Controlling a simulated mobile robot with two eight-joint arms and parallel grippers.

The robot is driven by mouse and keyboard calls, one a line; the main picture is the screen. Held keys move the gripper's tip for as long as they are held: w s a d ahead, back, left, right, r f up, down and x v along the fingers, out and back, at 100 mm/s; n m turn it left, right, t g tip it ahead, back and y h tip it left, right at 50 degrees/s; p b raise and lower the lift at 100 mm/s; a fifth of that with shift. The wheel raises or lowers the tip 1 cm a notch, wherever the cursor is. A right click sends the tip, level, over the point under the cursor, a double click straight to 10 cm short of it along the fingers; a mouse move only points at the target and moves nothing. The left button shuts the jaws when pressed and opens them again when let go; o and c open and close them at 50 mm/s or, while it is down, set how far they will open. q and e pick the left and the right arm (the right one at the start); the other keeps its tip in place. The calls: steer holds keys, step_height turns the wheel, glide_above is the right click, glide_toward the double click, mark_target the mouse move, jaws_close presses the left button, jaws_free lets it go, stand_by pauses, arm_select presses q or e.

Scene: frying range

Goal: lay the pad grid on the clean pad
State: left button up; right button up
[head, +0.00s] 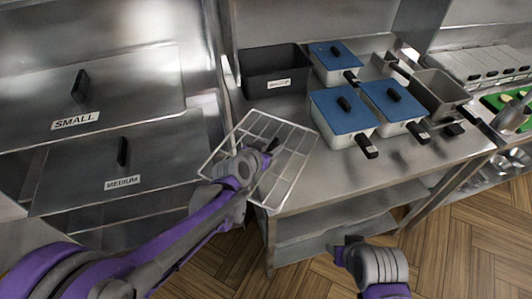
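The pad grid (283,177) is a pale wire rack in the middle of the head view. It overlaps the front left edge of the steel table and reaches out past it. My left gripper (266,150) lies over the middle of the grid and appears closed on it; the fingertips are small and partly hidden. Whether the grid touches the table I cannot tell. My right gripper (345,252) is low at the right, in front of the table and away from the grid; its finger opening is not clear. I cannot make out a clean pad.
The steel table (310,171) holds a black bin (272,62), blue-lidded containers (342,106) and an open metal container (440,90). At the left are steel covers labelled SMALL (130,85) and MEDIUM (160,150). Wooden floor (450,250) lies open at the lower right.

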arm_select(q)
jaws_close()
stand_by(1.2)
